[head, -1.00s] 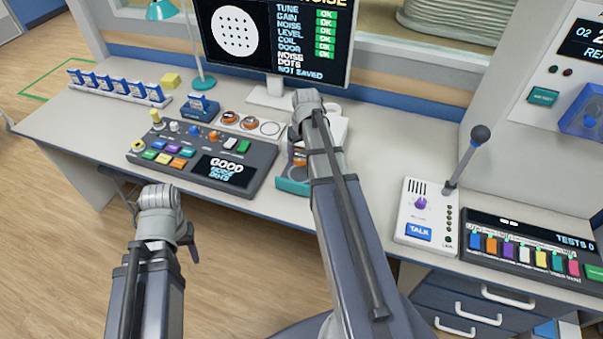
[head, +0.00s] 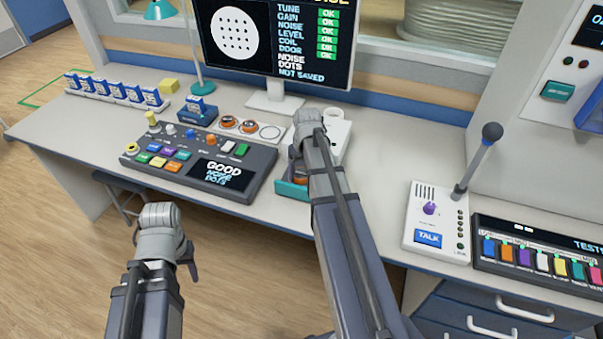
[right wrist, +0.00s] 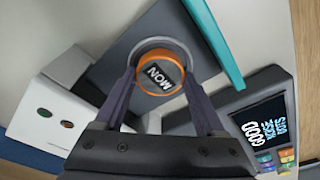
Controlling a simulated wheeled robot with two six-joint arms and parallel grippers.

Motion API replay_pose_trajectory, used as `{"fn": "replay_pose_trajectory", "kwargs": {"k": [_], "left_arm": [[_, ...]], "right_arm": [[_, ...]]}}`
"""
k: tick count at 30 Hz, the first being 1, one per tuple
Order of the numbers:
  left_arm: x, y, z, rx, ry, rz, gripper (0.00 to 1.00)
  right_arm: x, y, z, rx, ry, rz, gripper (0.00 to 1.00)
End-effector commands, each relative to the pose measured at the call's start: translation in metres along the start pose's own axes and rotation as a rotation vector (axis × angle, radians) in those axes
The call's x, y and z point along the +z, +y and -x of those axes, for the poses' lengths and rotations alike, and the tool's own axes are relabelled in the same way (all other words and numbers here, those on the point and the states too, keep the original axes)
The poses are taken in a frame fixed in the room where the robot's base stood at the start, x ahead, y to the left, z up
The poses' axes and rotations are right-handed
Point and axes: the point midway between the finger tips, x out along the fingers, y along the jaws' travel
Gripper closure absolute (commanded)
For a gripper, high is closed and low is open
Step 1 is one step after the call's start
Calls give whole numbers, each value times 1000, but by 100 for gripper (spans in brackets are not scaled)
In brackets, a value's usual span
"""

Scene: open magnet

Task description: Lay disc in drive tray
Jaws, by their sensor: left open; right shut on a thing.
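My right gripper (right wrist: 159,84) is shut on an orange-rimmed disc (right wrist: 155,76) with a dark label reading MON. The disc is over the round recess of the dark drive tray (right wrist: 120,62), looking nearly centred; I cannot tell whether it touches the tray. In the head view the teal tray front (head: 291,190) sticks out from the white drive (head: 338,140), and my right arm hides most of the disc and gripper. My left gripper (head: 190,262) is open and empty, in front of the desk.
Two orange discs (head: 228,122) lie in a holder, its third ring (head: 271,132) empty. The button console (head: 200,160) stands left of the tray. The monitor (head: 275,45) is behind. The talk box (head: 437,225) with its microphone stands right, with clear desk between.

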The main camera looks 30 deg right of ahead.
Motion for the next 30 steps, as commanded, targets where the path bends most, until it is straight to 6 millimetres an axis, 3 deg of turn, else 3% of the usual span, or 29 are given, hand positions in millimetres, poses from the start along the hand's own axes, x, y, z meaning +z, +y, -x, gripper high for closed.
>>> {"fn": "replay_pose_trajectory", "kwargs": {"k": [6,7,14,23,30], "left_arm": [[0,0,-4,0,0,0,50],[0,0,-3,0,0,0,50],[0,0,-2,0,0,0,50],[0,0,-1,0,0,0,50],[1,-1,12,0,0,0,50]], "right_arm": [[0,0,-4,0,0,0,85],[0,0,-3,0,0,0,26],[0,0,-2,0,0,0,1],[0,0,-1,0,0,0,0],[0,0,12,0,0,0,0]]}}
